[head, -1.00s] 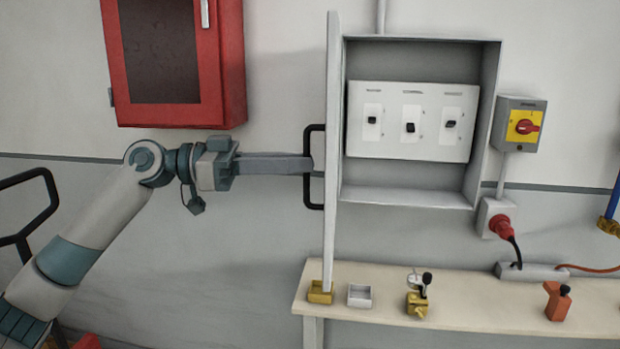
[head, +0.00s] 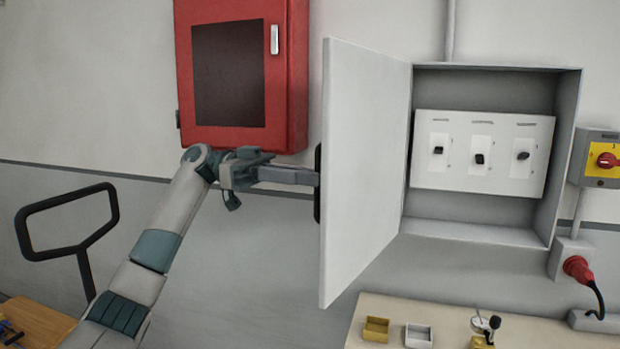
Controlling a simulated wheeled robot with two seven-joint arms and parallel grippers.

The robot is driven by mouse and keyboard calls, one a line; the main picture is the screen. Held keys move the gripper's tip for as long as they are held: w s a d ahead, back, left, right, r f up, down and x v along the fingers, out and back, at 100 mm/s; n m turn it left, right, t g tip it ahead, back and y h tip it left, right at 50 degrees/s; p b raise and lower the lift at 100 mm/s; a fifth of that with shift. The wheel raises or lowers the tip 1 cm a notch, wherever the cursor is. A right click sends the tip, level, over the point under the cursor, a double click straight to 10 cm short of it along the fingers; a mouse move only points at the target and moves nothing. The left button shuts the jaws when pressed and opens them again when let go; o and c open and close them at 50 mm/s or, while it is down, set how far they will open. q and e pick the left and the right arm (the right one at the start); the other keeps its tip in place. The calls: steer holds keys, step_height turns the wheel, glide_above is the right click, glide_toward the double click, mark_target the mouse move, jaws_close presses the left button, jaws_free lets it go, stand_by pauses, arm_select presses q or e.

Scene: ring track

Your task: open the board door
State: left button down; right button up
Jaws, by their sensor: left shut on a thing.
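The grey board door (head: 366,165) stands wide open, swung out to the left of the wall-mounted board box (head: 480,235). Inside the box a white panel (head: 482,180) with three black switches is exposed. The door's black handle (head: 318,185) shows at its left edge, mostly hidden behind the door. My left gripper (head: 312,179) reaches in from the left and is shut on the handle; its fingertips are partly hidden by the door edge. My right gripper is not in view.
A red cabinet (head: 290,80) hangs on the wall above my left arm. A bench (head: 450,312) below the box carries a yellow tray (head: 376,328) and a white tray (head: 418,336). A black-framed handle (head: 68,200) stands at left.

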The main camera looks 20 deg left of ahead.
arm_select(q)
steer(key=shift+w+r, duration=0.35)
steer(key=shift+r, duration=0.05)
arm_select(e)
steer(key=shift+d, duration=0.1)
arm_select(q)
steer(key=c, duration=2)
jaws_free()
steer(key=shift+d, duration=0.1)
steer(key=shift+o, duration=0.8)
steer(key=shift+w+d+f, duration=0.25)
steer(key=shift+w+d, duration=0.1)
steer(key=shift+w, duration=0.15)
steer(key=shift+s+f, duration=0.1)
steer(key=shift+f, duration=0.1)
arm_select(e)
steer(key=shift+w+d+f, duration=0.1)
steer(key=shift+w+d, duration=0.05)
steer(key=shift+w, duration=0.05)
arm_select(q)
steer(key=shift+a, duration=0.1)
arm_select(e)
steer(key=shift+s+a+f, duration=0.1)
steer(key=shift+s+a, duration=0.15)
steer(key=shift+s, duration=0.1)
